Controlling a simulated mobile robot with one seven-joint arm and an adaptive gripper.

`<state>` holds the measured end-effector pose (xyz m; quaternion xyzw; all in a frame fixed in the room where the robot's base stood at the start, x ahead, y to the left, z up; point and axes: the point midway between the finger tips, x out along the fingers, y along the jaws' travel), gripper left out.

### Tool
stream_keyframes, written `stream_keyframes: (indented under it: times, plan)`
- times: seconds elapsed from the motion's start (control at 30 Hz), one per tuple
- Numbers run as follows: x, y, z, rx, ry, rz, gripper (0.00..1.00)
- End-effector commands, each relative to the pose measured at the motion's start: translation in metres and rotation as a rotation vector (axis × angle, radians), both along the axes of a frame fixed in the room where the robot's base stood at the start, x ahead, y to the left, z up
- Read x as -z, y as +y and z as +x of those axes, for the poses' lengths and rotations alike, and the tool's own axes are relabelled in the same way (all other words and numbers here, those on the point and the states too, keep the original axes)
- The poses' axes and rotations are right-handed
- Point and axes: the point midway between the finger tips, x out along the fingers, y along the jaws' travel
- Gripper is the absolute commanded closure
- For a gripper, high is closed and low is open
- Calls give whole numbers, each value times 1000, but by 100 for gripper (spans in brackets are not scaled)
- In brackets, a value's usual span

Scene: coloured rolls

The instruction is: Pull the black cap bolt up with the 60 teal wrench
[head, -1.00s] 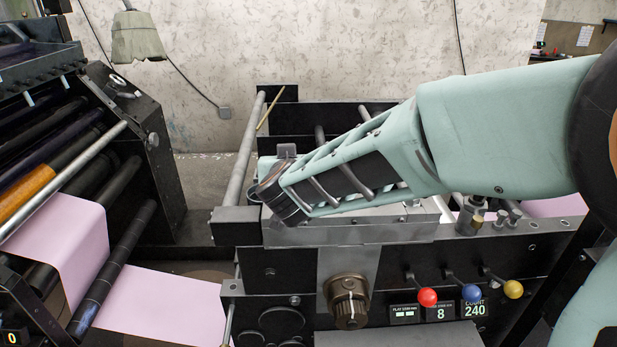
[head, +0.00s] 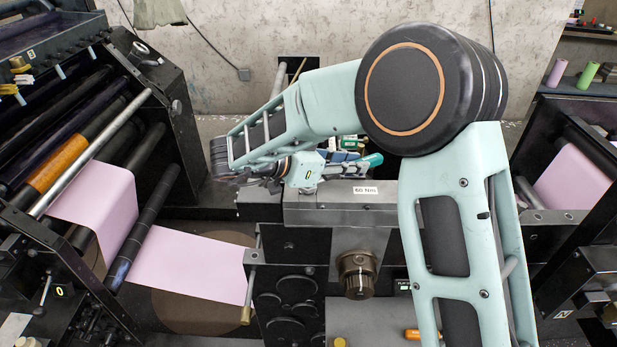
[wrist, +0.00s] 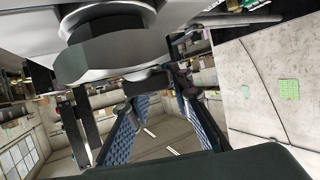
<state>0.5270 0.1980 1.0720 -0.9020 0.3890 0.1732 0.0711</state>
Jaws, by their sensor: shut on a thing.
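The teal wrench (head: 367,162) shows in the head view as a teal handle end just behind a white "60 Nm" label (head: 365,190). My gripper (head: 338,159) reaches right from my wrist and is shut on the wrench, low over the machine top. My forearm hides part of this area. In the wrist view, the two fingers with blue ribbed pads (wrist: 168,122) show, but the grip itself is unclear. A large grey metal form fills the upper left there; I cannot tell what it is. I cannot make out the black cap bolt.
The grey machine block (head: 330,215) lies under my gripper, with a brown knurled knob (head: 357,273) on its front. A roller press with an orange roller (head: 58,170) and a pink web (head: 190,262) stands at left. Another pink roll (head: 568,180) is at right.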

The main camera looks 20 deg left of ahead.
Motion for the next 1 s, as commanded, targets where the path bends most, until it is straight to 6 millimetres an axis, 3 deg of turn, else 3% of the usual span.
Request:
stream_keyframes:
  times: [0.47, 1.0]
  plan:
    - [-1, 1, 2, -13, -5, 4, 100]
    - [-17, 0, 3, -13, -6, 3, 100]
